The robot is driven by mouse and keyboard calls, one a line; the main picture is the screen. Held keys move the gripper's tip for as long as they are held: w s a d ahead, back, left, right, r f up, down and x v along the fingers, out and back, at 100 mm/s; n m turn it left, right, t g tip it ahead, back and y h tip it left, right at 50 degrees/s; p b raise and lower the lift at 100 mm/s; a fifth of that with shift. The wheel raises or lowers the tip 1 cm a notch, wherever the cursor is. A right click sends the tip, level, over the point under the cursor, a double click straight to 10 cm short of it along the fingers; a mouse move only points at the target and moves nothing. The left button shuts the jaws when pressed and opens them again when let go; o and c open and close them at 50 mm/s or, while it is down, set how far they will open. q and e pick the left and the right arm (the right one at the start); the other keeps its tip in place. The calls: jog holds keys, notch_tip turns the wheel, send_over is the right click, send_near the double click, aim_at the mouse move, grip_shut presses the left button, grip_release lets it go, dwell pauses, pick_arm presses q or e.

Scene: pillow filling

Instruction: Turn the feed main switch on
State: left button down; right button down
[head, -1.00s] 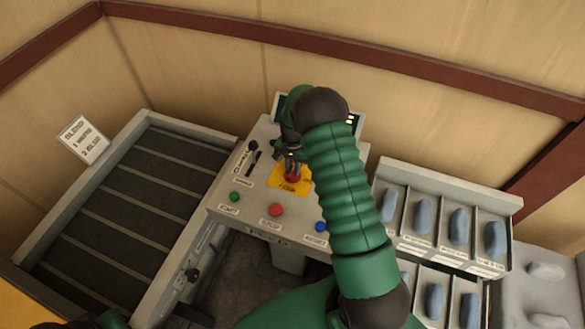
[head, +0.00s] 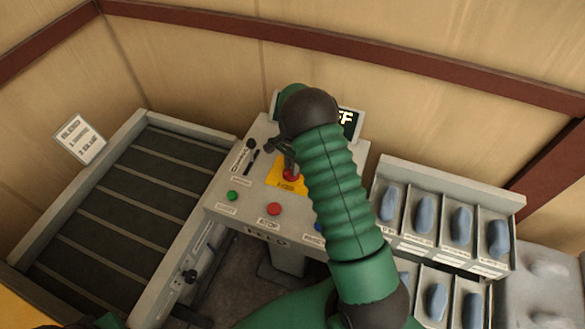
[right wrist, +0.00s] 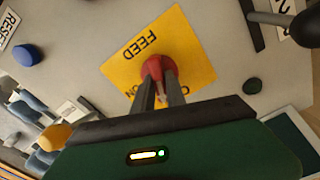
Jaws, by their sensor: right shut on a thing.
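The feed main switch is a red knob (head: 291,175) on a yellow plate (head: 279,183) on the grey control panel. In the right wrist view the plate reads FEED and the red knob (right wrist: 159,66) sits at its middle. My right gripper (right wrist: 161,84) is shut on the red knob, with its two dark fingers against it. In the head view my right gripper (head: 290,166) is at the knob and partly hidden by my green arm. Which way the knob is turned is not clear. My left gripper is not in view.
A display (head: 347,120) behind my arm shows the letters FF, partly hidden. Green (head: 232,196), red (head: 274,209) and blue (right wrist: 27,54) buttons and a slider lever (head: 250,152) are close by. A conveyor (head: 120,215) is left, bins (head: 440,253) right.

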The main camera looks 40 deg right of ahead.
jog(key=m, duration=0.3)
jog(key=shift+a+b, duration=0.2)
jog(key=shift+b, duration=0.1)
jog(key=m, duration=0.3)
jog(key=shift+w+r, duration=0.1)
jog(key=m, duration=0.4)
jog(key=shift+r+m, duration=0.1)
jog(key=shift+m, duration=0.3)
jog(key=shift+w+m, duration=0.1)
jog(key=shift+m, duration=1.4)
jog(key=c, duration=1.6)
grip_release()
jog(key=shift+c, duration=0.2)
jog(key=shift+o, duration=1.4)
